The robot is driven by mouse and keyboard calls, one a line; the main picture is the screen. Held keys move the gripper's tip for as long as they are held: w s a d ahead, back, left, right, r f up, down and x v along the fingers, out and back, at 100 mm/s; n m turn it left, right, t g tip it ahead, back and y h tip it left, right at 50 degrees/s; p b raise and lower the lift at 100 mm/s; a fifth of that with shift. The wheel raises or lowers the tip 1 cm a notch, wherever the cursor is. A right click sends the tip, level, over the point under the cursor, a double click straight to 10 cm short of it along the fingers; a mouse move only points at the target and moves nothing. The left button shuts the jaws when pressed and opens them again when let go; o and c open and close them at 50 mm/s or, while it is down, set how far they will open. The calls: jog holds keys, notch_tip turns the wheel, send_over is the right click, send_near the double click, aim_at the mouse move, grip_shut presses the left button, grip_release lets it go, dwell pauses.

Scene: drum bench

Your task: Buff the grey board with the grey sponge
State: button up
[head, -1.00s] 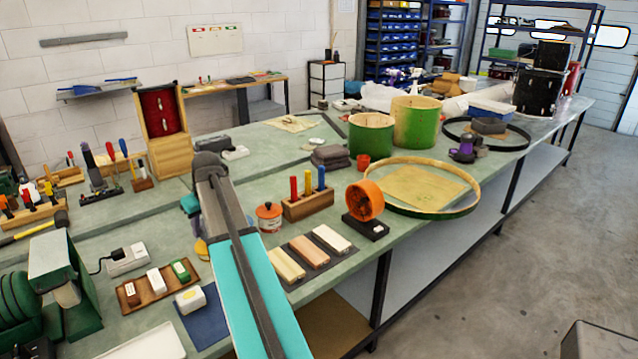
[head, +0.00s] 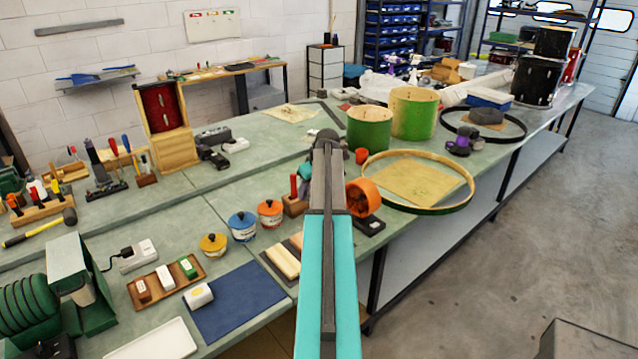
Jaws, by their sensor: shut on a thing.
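I cannot make out the grey sponge or the grey board for certain. My arm rises through the middle of the head view and hides part of the bench. My gripper is not visible; it is hidden behind the arm, along with anything it holds. A dark grey block (head: 487,117) lies inside a black hoop at the far right of the bench; I cannot tell what it is.
An orange fan-like object (head: 363,198) and a wooden hoop (head: 470,193) lie right. A blue mat (head: 240,305) is at front; green drums (head: 413,115) stand behind.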

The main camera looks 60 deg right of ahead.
jog(key=shift+s+d, duration=1.1)
jog(key=shift+s, duration=0.05)
jog(key=shift+f+b, duration=0.65)
jog(key=shift+f, duration=1.3)
